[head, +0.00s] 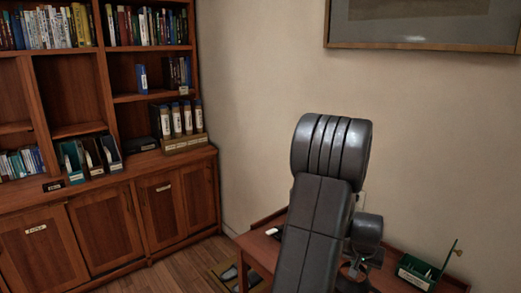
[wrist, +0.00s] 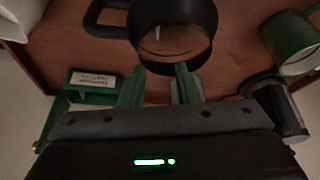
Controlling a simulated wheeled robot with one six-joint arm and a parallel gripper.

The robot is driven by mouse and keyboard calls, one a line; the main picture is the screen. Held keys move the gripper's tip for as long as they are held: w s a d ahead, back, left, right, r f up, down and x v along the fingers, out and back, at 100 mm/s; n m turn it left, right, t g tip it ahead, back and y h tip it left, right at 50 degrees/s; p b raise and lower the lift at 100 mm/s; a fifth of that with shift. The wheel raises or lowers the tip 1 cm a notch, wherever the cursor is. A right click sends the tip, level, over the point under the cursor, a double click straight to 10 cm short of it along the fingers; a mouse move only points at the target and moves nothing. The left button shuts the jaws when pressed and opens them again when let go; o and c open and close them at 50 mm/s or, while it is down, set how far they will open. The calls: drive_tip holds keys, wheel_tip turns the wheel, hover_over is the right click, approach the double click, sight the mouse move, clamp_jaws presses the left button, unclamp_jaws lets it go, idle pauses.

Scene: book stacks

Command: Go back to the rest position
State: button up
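My gripper (wrist: 160,72) shows in the wrist view with its two green fingers apart and nothing visible held between them. It is above the wooden desk (wrist: 222,72). A dark round mug-like vessel (wrist: 205,38) with a handle on its left lies just beyond the fingertips; I cannot tell whether they touch it. In the head view my arm is raised in front of the desk (head: 262,250) and hides much of it. The fingers cannot be made out there.
A green tray (head: 418,272) stands on the desk's right part. A green mug (wrist: 290,42) is at the right in the wrist view. A wooden bookcase (head: 105,190) stands at the left wall. A framed picture (head: 425,45) hangs above. Some wooden floor (head: 165,275) shows between.

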drive_tip(key=shift+r+p, duration=0.7)
drive_tip(key=shift+r, duration=0.3)
